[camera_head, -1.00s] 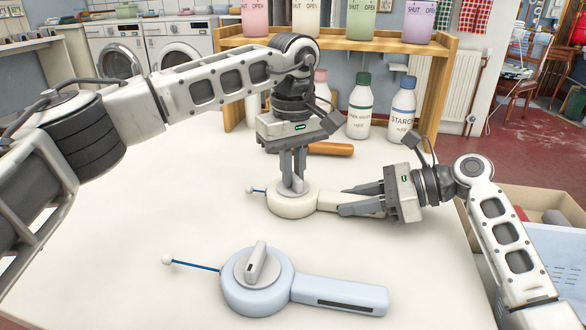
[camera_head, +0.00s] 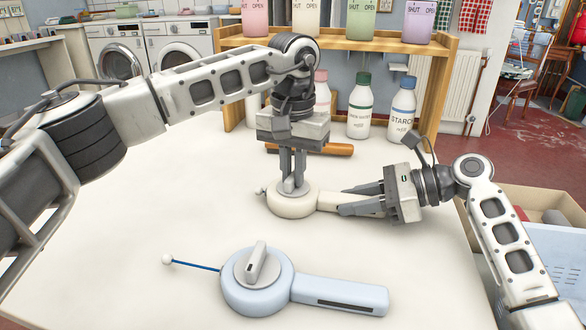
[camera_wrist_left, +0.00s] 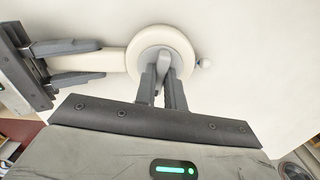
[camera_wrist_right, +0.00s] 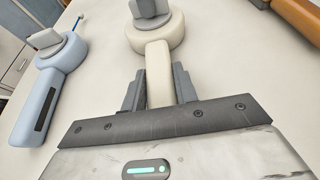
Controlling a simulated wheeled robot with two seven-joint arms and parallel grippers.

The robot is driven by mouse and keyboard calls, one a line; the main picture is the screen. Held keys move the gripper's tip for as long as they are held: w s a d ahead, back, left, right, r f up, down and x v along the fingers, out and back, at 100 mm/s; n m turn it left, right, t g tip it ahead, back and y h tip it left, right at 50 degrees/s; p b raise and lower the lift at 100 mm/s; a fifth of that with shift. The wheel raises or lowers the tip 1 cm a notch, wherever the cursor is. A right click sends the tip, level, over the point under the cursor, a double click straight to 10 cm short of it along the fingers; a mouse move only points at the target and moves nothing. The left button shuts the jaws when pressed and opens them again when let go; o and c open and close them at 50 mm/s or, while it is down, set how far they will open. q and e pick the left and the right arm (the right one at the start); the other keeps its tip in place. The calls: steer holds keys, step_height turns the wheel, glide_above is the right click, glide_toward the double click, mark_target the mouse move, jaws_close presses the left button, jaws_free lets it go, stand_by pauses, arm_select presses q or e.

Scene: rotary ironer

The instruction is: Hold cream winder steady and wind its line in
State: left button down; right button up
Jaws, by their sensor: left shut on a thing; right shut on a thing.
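The cream winder (camera_head: 291,207) lies flat on the table with its round drum at the left and its handle pointing right. My left gripper (camera_head: 292,186) comes down from above and is shut on the grey crank knob (camera_wrist_left: 161,66) on top of the drum. My right gripper (camera_head: 362,203) is shut on the handle (camera_wrist_right: 158,72) from the right side. The line's small bead (camera_wrist_left: 205,63) sits close against the drum's rim, with hardly any line showing.
A pale blue winder (camera_head: 257,283) lies in front, its blue line and white bead (camera_head: 168,259) sticking out to the left. The table's left part is clear.

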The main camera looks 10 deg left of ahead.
arm_select(q)
steer(key=shift+m, duration=0.8)
arm_select(e)
steer(key=shift+d+f, duration=0.1)
arm_select(q)
steer(key=c, duration=1.5)
jaws_free()
steer(key=shift+o, duration=0.2)
step_height(320, 180, up, 12)
arm_select(e)
steer(key=o, duration=1.1)
